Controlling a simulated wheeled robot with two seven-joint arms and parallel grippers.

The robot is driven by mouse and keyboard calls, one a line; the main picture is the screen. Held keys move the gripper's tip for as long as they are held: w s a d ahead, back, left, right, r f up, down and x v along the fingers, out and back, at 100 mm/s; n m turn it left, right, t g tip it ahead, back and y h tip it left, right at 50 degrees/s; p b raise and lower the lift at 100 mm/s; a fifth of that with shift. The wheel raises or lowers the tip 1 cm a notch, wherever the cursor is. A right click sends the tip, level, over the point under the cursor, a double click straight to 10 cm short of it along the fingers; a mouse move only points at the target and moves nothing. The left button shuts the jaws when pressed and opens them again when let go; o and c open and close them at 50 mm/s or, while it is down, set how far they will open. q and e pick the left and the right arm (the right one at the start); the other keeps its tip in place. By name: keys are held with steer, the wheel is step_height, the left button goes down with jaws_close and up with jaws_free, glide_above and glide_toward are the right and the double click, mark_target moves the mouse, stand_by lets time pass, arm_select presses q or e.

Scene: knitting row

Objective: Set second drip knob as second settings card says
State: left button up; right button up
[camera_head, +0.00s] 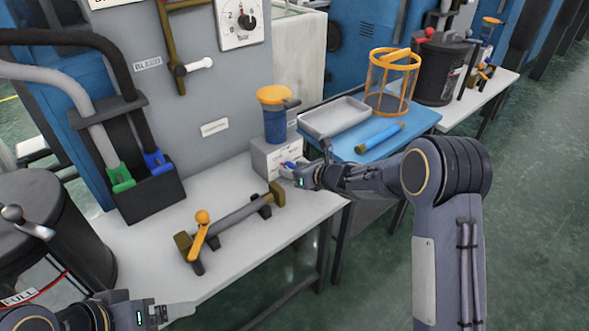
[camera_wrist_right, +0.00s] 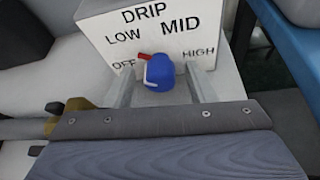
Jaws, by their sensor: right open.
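The drip knob (camera_wrist_right: 160,72) is blue with a red pointer, on the front of a pale box (camera_wrist_right: 95,35) lettered DRIP, OFF, LOW, MID and HIGH. Its pointer aims up and left, toward the LOW side. In the head view the box (camera_head: 262,160) stands on the near bench below a blue cup with an orange lid. My right gripper (camera_wrist_right: 160,90) is open, with a finger on each side of the knob; contact is unclear. My left gripper (camera_head: 178,312) is at the bottom left, away from the box; its jaw gap is not clear. I cannot make out a settings card.
An orange-handled valve on a pipe (camera_head: 235,217) lies on the near bench (camera_head: 140,250). A black holder (camera_head: 150,195) with green and blue clips stands behind it. A blue table (camera_head: 350,150) to the right carries a grey tray (camera_head: 333,117) and an orange basket (camera_head: 392,80).

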steer(key=c, duration=1)
steer(key=shift+o, duration=0.2)
steer(key=shift+w+d+f+m+g+y+p, duration=0.1)
steer(key=shift+m+g+y+p, duration=0.2)
steer(key=shift+m+y, duration=0.5)
steer(key=shift+f+m+g+y+b, duration=0.1)
steer(key=shift+m+g+y+b, duration=0.45)
steer(key=shift+m, duration=0.95)
steer(key=shift+y, duration=0.25)
steer(key=o, duration=1)
steer(key=shift+c, duration=0.2)
